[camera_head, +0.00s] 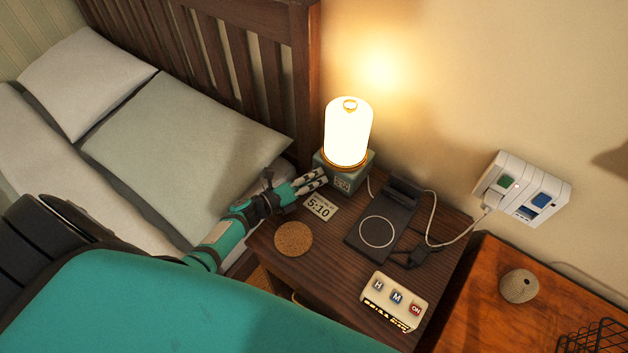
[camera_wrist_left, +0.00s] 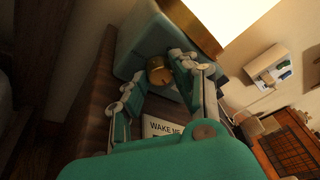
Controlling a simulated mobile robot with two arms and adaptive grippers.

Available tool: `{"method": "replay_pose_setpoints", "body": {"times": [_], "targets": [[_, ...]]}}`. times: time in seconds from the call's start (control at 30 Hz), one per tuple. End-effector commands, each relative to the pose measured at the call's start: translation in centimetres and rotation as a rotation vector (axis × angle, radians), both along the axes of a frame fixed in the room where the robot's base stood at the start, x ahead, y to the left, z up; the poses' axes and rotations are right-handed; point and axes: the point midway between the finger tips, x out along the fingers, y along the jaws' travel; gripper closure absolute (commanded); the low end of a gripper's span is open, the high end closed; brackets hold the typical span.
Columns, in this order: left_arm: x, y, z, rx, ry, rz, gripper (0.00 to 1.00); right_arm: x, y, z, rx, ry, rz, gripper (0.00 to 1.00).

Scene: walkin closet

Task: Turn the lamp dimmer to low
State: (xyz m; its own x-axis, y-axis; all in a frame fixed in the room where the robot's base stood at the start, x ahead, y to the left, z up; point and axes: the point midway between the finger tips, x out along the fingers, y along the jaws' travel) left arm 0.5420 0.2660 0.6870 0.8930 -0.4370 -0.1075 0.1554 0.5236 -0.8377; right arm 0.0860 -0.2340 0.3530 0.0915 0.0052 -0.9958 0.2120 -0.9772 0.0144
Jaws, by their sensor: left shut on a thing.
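The lamp (camera_head: 348,133) stands lit on the nightstand, with a glowing white shade, a brass ring and a teal base (camera_head: 345,183). The base also shows in the left wrist view (camera_wrist_left: 140,45), with a round brass dimmer knob (camera_wrist_left: 158,70) on its face. My left gripper (camera_head: 318,180) is at the left front of the base, and in the wrist view its fingers (camera_wrist_left: 155,82) are shut on the knob from two sides. The knob is hidden behind the fingers in the head view. The knob's setting cannot be read. My right gripper is not in view.
A "5:10" card (camera_head: 320,207), a cork coaster (camera_head: 293,239), a black charging stand (camera_head: 383,225) and a box with H, M and ON buttons (camera_head: 395,301) lie on the nightstand (camera_head: 330,260). A bed pillow (camera_head: 185,150) lies left of my forearm. A corded wall outlet (camera_head: 522,187) is right.

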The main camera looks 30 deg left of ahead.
Motion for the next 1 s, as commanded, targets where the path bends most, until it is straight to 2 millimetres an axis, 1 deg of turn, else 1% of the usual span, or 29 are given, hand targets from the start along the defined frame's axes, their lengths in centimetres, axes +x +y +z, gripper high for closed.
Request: {"method": "replay_pose_setpoints", "body": {"times": [0.03,0.2,0.5,0.7,1.0], "targets": [[-0.1,-0.1,-0.5,-0.041,0.010,0.001,1.00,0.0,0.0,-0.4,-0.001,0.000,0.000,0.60],[-0.1,-0.1,-0.5,-0.178,0.029,0.000,1.00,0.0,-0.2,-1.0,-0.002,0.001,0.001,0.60],[-0.1,-0.1,-0.5,-0.345,0.052,0.000,1.00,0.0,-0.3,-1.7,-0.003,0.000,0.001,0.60],[-0.1,-0.1,-0.4,-0.397,0.059,0.000,1.00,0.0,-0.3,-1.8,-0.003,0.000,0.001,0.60],[-0.1,-0.1,-0.4,-0.414,0.062,0.000,1.00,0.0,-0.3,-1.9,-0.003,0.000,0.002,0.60]]}}
